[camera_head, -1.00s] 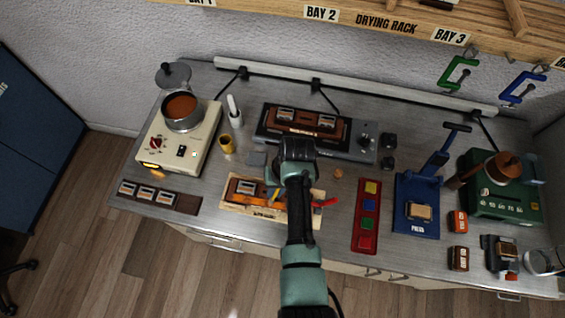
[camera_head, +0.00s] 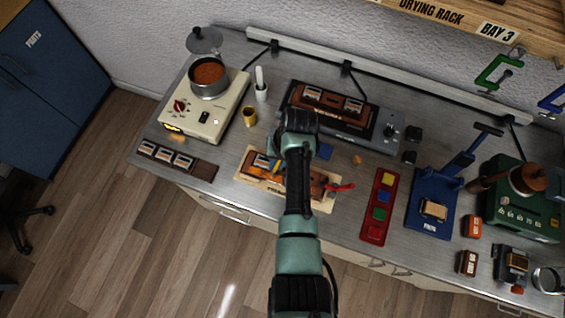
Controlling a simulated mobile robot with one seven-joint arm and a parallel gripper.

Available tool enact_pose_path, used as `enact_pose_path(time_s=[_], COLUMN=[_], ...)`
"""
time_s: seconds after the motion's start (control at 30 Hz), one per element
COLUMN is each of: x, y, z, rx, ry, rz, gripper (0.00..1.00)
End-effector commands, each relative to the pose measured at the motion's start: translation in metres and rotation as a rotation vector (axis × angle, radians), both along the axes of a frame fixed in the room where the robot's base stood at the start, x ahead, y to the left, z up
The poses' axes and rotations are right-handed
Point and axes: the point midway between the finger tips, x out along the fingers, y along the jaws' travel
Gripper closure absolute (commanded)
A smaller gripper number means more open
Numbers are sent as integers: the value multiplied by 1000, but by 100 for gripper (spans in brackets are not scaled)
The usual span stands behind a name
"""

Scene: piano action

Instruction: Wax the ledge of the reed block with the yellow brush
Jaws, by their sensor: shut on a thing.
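The reed block (camera_head: 262,170), brown and glossy orange with a pale plate at its left end, lies on a tan board (camera_head: 243,177) at the front middle of the bench. My gripper (camera_head: 277,171) points down over the block, largely hidden by my own wrist and arm. It is shut on the yellow brush, of which only a small yellow strip (camera_head: 278,166) shows beside the fingers. The brush tip and the ledge are hidden, so I cannot tell whether they touch. A red tool (camera_head: 340,187) lies at the board's right end.
A hotplate (camera_head: 203,113) with a pot (camera_head: 209,76) stands at the left, near a yellow cup (camera_head: 249,116). A grey machine (camera_head: 364,139) is behind the board. A red tray (camera_head: 377,207) and blue press (camera_head: 433,204) stand to the right.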

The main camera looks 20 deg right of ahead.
Motion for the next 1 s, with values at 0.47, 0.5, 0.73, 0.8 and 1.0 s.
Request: enact_pose_path(time_s=[0.47, 0.5, 0.73, 0.8, 1.0], x=[11, 13, 19, 19, 19], y=[12, 15, 25, 25, 26], z=[-1, -1, -1, -1, -1], rx=[-1, -2, -1, -1, -1], ry=[-6, -7, -4, -3, -2], rz=[1, 2, -1, -1, 0], gripper=[100, 100, 100, 100, 100])
